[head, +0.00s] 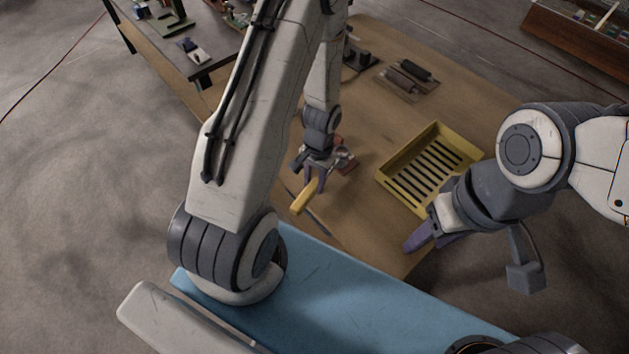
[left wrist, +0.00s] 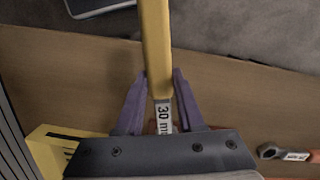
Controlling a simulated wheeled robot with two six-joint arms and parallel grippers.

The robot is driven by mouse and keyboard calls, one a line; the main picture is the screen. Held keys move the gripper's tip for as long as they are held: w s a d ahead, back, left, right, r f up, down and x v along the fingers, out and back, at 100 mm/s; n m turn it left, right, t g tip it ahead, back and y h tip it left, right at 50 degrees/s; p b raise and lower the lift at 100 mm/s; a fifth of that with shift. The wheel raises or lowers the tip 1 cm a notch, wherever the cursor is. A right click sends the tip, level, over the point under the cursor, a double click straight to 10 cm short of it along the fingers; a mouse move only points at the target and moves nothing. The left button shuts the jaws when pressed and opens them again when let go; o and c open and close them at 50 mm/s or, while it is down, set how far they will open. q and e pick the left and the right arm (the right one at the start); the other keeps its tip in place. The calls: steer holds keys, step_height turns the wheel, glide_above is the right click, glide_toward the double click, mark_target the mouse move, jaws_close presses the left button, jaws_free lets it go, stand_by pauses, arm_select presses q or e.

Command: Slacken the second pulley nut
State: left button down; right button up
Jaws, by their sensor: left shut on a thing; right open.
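My left gripper (head: 315,184) is shut on a yellow-handled tool (head: 303,198) above the near edge of the wooden table. In the left wrist view the yellow handle (left wrist: 156,50) runs between the purple fingers of my left gripper (left wrist: 159,90). A white label reading "30 m" shows near its lower end, and the rest of the tool is hidden behind the gripper. My right gripper (head: 432,238) is open and empty near the table's front right edge, below the yellow tray. I cannot make out a pulley or its nuts in either view.
A yellow slotted tray (head: 437,128) sits on the wooden table (head: 375,215). Black parts on a flat plate (head: 408,78) lie further back. A wrench (left wrist: 270,152) with an orange handle lies on the table. A dark bench (head: 222,48) with small parts stands at back left.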

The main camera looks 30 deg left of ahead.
arm_select(q)
steer(key=shift+f+b, duration=1.3)
steer(key=shift+f, duration=0.25)
steer(key=c, duration=1.4)
jaws_free()
steer(key=shift+r, duration=0.1)
steer(key=shift+c, duration=0.2)
jaws_close()
steer(key=shift+d+n+p, duration=0.5)
steer(key=shift+d+n, duration=0.4)
steer(key=shift+d, duration=0.2)
